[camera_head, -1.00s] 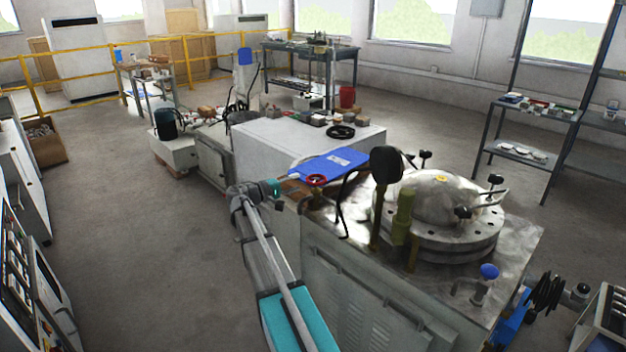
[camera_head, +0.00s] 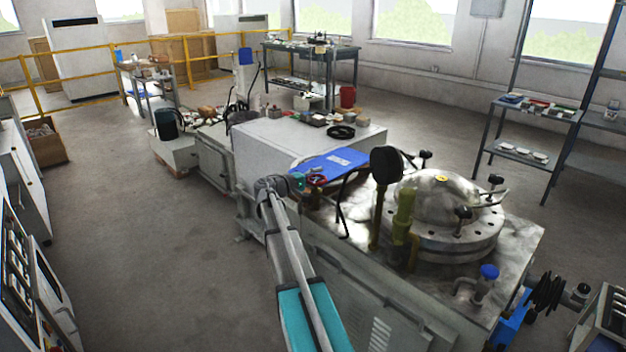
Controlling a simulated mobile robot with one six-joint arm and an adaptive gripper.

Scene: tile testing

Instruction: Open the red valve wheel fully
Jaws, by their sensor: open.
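The red valve wheel (camera_head: 318,180) is small and sits on the left end of the machine's metal top, just in front of a blue sheet or folder. My arm reaches up from the bottom of the picture. My gripper (camera_head: 303,181) is at the wheel's left side, open, and covers part of its left edge. The fingers are too small to make out clearly. I cannot tell whether they touch the rim or stand just beside it.
A blue folder (camera_head: 335,162) lies right behind the wheel. A dark round gauge (camera_head: 386,166) on a post and a domed metal vessel (camera_head: 440,200) stand to the right. A grey-white block (camera_head: 270,148) is behind. Open floor (camera_head: 150,260) lies to the left.

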